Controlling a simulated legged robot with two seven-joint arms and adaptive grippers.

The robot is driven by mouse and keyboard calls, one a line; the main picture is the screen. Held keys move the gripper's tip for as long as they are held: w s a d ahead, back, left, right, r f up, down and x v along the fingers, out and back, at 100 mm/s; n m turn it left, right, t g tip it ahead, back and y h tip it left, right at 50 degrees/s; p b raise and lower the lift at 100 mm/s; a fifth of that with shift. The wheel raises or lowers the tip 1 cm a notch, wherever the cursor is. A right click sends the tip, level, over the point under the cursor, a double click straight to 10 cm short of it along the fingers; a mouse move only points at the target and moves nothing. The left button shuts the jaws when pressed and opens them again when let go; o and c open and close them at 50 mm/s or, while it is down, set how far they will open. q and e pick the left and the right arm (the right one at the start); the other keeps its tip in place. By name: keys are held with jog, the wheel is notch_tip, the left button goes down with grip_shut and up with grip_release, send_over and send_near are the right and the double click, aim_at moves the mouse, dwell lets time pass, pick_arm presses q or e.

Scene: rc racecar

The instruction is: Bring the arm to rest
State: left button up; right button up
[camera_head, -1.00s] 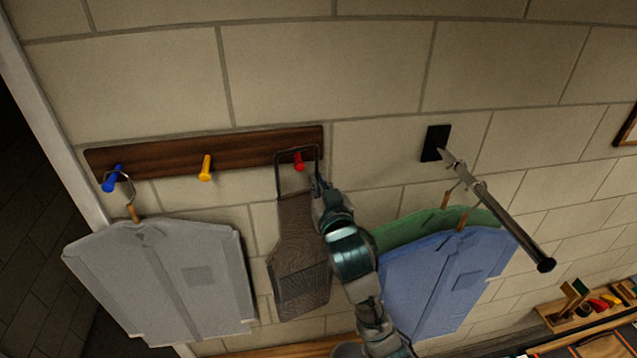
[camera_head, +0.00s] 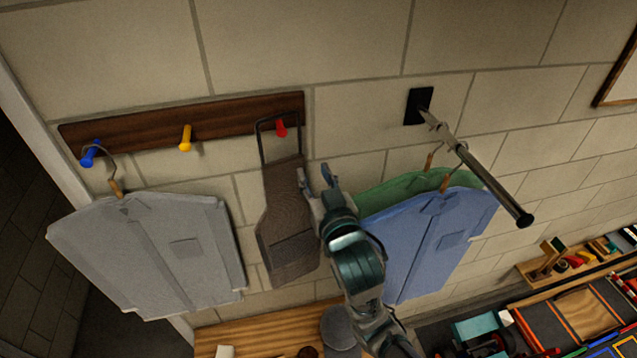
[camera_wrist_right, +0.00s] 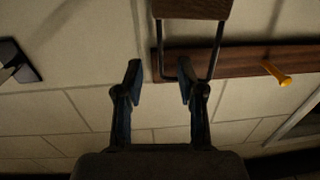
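My right arm reaches up through the middle of the head view. My right gripper (camera_head: 316,178) is open and empty, with its fingers apart, beside the right edge of a brown apron-like bag (camera_head: 285,220). The bag hangs by its dark wire-like handle from the red peg (camera_head: 281,128). In the right wrist view the open fingers (camera_wrist_right: 159,82) have bare wall between them, and the bag's handle and edge (camera_wrist_right: 192,9) show beyond the tips. My left gripper is not in view.
A wooden peg rail (camera_head: 225,119) also carries a yellow peg (camera_head: 185,138) and a blue peg (camera_head: 91,153) with a grey shirt (camera_head: 150,255). A wall rod (camera_head: 490,186) sticks out at right, holding blue (camera_head: 430,245) and green (camera_head: 385,195) shirts. A cluttered bench lies lower right.

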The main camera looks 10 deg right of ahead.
jog(key=s+d+f+g, duration=0.2)
jog(key=f+g, duration=0.1)
jog(key=f, duration=0.8)
jog(key=s+d+f+g, duration=0.1)
jog(key=s+f+g, duration=0.1)
jog(key=f, duration=0.8)
jog(key=s+d+f+g, duration=0.2)
jog(key=f+g, duration=0.1)
jog(key=f, duration=0.8)
jog(key=s+d+f+n+g+h, duration=0.1)
jog(key=s+d+f+g, duration=0.15)
jog(key=s+f, duration=0.75)
jog(key=s+d+f+g, duration=0.2)
jog(key=s+f+g, duration=0.2)
jog(key=s+f, duration=0.6)
notch_tip(320, 180, down, 31)
jog(key=s+g+b, duration=0.1)
jog(key=s+b, duration=0.1)
jog(key=b, duration=0.3)
jog(key=s+d+f+b, duration=0.1)
jog(key=s+f+b, duration=0.1)
jog(key=s+f, duration=0.6)
jog(key=s+d+f+g+b, duration=0.1)
jog(key=s+f+b, duration=0.1)
jog(key=s+f, duration=0.7)
notch_tip(320, 180, down, 3)
jog(key=shift+d+n, duration=0.3)
jog(key=shift+d, duration=0.05)
